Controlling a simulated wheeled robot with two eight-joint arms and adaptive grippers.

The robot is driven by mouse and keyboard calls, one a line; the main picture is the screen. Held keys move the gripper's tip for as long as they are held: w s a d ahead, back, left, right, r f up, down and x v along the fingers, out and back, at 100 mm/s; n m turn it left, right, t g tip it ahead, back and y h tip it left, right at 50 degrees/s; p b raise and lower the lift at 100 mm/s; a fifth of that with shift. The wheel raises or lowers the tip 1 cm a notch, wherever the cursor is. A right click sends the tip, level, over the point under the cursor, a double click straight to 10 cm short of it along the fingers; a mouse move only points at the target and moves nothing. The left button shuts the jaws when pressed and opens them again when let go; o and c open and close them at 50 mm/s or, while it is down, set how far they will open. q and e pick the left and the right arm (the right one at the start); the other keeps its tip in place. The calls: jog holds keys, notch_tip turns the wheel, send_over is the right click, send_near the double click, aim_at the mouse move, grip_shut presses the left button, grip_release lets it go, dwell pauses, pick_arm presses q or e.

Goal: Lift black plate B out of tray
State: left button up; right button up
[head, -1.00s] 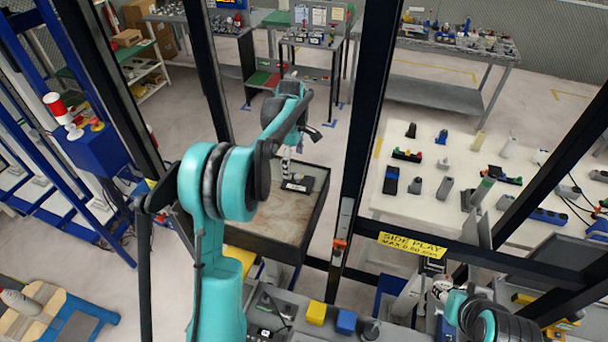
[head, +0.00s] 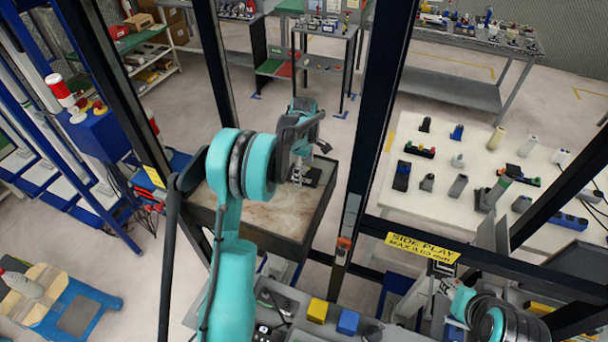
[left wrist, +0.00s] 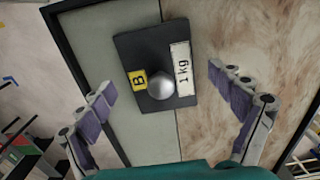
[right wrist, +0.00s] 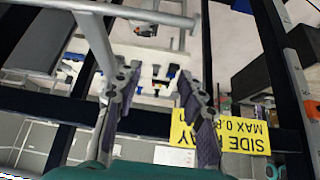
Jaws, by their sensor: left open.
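Black plate B (left wrist: 133,50) lies flat in the tray, with a silver round knob, a yellow "B" label and a white "1 kg" label. It also shows small and partly hidden in the head view (head: 313,176). The tray (head: 263,240) has dark walls, and its floor is part grey, part stained tan. My left gripper (left wrist: 165,105) is open above the plate, its fingers apart on both sides of the knob and touching nothing. My right gripper (right wrist: 158,95) has its fingers apart with nothing between them, near the frame bars.
Dark upright posts (head: 372,120) stand close to the right of the tray. A crossbar carries a yellow "SIDE PLAY" sign (head: 422,247). A pale table (head: 460,190) with several small parts stands behind the bar. A yellow block (head: 317,310) and a blue block (head: 347,321) sit in front.

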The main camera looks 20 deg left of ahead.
pick_arm(q)
jog(key=shift+f, duration=0.25)
jog(key=shift+r, duration=0.1)
jog(key=shift+s, duration=0.1)
jog(key=c, duration=2)
jog(key=shift+o, duration=0.2)
jog(key=shift+r, duration=0.1)
